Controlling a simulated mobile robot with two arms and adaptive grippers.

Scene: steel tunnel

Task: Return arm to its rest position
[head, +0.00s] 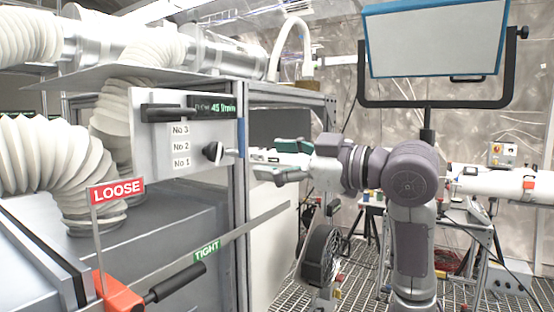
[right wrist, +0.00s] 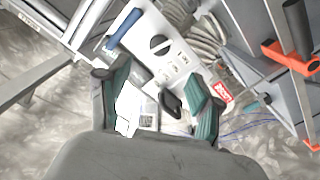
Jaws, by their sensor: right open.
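My right arm (head: 408,176) reaches in from the right in the head view. My right gripper (head: 268,164) is open and points left, close to the front of the control panel (head: 150,120). The panel carries a black knob (head: 212,152), labels No 1 to No 3 and a green display (head: 211,107). In the right wrist view the gripper's green-padded fingers (right wrist: 158,100) are spread, with the panel (right wrist: 168,48) and a dark knob (right wrist: 171,104) seen between them. I cannot tell whether a finger touches the knob. My left gripper is not in view.
A red LOOSE sign (head: 117,191) and a red clamp with black handle (head: 122,294) stand at the lower left. A green TIGHT label (head: 207,251) marks the rail. White ribbed hoses (head: 50,165) run at left. A framed lamp panel (head: 436,40) stands behind. Grated floor shows at right.

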